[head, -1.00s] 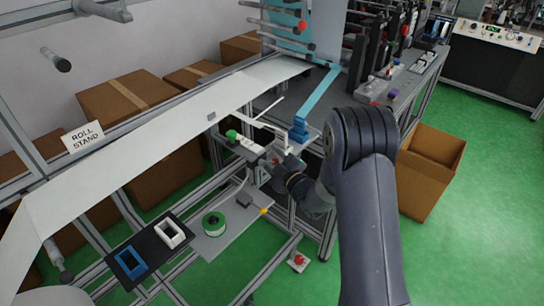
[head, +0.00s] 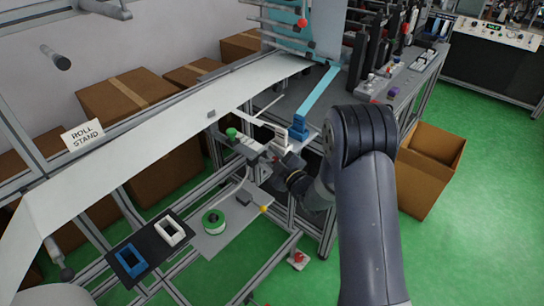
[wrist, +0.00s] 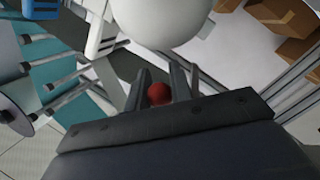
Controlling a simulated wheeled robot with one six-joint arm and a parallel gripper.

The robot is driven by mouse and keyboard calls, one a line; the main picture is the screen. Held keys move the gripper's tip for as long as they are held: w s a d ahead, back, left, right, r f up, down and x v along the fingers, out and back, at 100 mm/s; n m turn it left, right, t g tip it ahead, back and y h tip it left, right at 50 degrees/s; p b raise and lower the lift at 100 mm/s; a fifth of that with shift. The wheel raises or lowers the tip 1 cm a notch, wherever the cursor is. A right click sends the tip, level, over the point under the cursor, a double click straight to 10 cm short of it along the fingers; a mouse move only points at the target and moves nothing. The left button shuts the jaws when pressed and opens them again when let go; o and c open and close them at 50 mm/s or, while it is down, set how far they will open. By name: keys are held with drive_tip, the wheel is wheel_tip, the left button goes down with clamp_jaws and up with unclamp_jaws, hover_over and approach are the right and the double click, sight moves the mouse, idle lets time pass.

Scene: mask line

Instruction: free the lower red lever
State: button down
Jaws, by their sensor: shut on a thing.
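My gripper (head: 274,161) is by the front of the machine frame, below the white strip, in the head view. In the wrist view its fingers (wrist: 159,90) are closed around a round red knob (wrist: 159,94), the end of the lower red lever. The lever's shaft is mostly hidden. In the head view only a trace of red shows at the gripper. Another red knob (head: 302,23) sits higher up, among the rollers.
A white block (head: 283,138) and a blue block (head: 299,127) stand just behind the gripper. A green knob (head: 231,132) is to its left. A large white rounded part (wrist: 165,18) is close in the wrist view.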

drive_tip(key=shift+w+f+n+b, duration=0.1)
drive_tip(key=shift+n+b, duration=0.2)
drive_tip(key=shift+b, duration=0.95)
drive_tip(key=n+b, duration=0.1)
drive_tip(key=b, duration=0.2)
drive_tip(key=r+n+b, duration=0.1)
drive_tip(key=b, duration=0.2)
drive_tip(key=shift+w+d+r+n+t+y+b, duration=0.2)
drive_tip(key=shift+n+t+y+b, duration=0.1)
drive_tip(key=shift+y, duration=0.1)
drive_tip(key=shift+r+n+b, duration=0.4)
drive_tip(key=shift+n+b, duration=0.1)
drive_tip(key=shift+b, duration=0.7)
drive_tip(key=shift+r, duration=0.25)
drive_tip(key=c, duration=1.3)
unclamp_jaws()
drive_tip(key=shift+o, duration=0.2)
drive_tip(key=shift+d, duration=0.1)
